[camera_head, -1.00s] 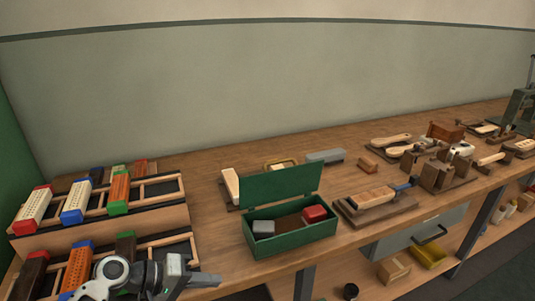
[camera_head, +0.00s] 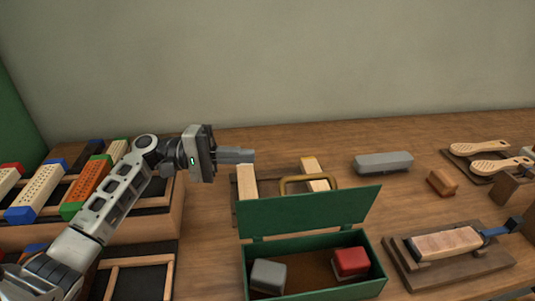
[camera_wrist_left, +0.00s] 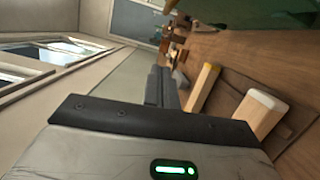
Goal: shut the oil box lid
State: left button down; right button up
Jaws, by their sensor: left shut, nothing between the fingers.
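The green oil box (camera_head: 318,291) stands on the workbench with its lid (camera_head: 308,211) raised and leaning back. Inside it are a grey block (camera_head: 268,276) and a red block (camera_head: 351,262). My left gripper (camera_head: 250,156) is shut and empty, up and to the left of the raised lid, behind it and apart from it. Its closed fingers also show in the left wrist view (camera_wrist_left: 158,88). My right gripper is not in view.
Behind the lid lie pale wooden blocks (camera_head: 246,182) and a yellowish curved handle (camera_head: 300,180). A grey bar (camera_head: 383,162) lies farther back. Racks with coloured blocks (camera_head: 140,270) are at the left.

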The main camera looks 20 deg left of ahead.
aim_at(305, 204)
pick_arm(q)
jog(key=d+p, duration=0.3)
jog(key=d, duration=0.7)
jog(key=shift+s+d+r+p, duration=0.25)
jog(key=shift+s+d+p, duration=0.05)
jog(key=shift+p, duration=0.1)
